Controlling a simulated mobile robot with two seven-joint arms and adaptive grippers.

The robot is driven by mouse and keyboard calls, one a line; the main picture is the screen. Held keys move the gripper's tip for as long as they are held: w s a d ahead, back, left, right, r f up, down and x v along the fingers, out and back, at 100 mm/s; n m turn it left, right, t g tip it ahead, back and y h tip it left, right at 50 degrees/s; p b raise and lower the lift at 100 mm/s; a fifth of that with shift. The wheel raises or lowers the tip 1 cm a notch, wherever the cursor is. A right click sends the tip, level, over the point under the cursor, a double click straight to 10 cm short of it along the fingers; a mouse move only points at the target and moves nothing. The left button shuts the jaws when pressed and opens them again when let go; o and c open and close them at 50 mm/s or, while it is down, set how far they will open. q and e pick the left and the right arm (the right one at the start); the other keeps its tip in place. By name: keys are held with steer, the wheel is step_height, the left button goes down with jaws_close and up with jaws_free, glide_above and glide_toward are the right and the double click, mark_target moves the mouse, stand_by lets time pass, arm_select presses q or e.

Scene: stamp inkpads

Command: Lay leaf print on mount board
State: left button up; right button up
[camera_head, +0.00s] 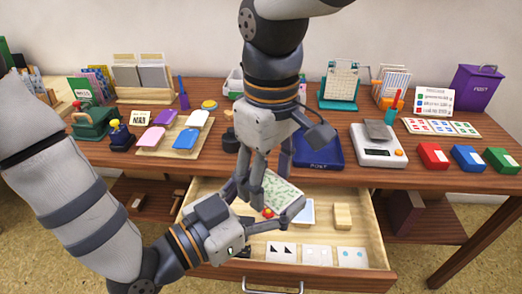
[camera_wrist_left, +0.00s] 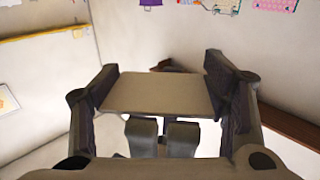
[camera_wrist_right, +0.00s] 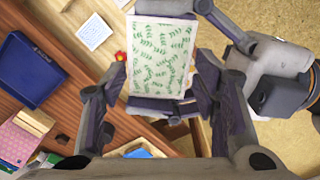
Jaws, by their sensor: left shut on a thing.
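The leaf print (camera_head: 284,191) is a pale sheet with green leaf sprigs, held tilted above the open drawer. My left gripper (camera_head: 283,212) is shut on it. In the left wrist view a plain tan-grey face (camera_wrist_left: 158,95), seemingly the print's back, spans its fingers. In the right wrist view the leafy face (camera_wrist_right: 160,58) appears between the spread fingers of my right gripper (camera_head: 262,180), which is open and close to the print. I cannot tell whether they touch. I cannot pick out the mount board for sure; a white blue-edged card (camera_head: 307,212) lies partly hidden in the drawer.
The open drawer (camera_head: 377,240) also holds a wooden block (camera_head: 342,216) and several small cards (camera_head: 317,254). On the table are a blue tray (camera_head: 325,150), a scale (camera_head: 378,148), colored inkpads (camera_head: 432,156) and a rack of boards (camera_head: 143,78). Both arms crowd the drawer's left part.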

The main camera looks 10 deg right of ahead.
steer(key=shift+o, duration=0.8)
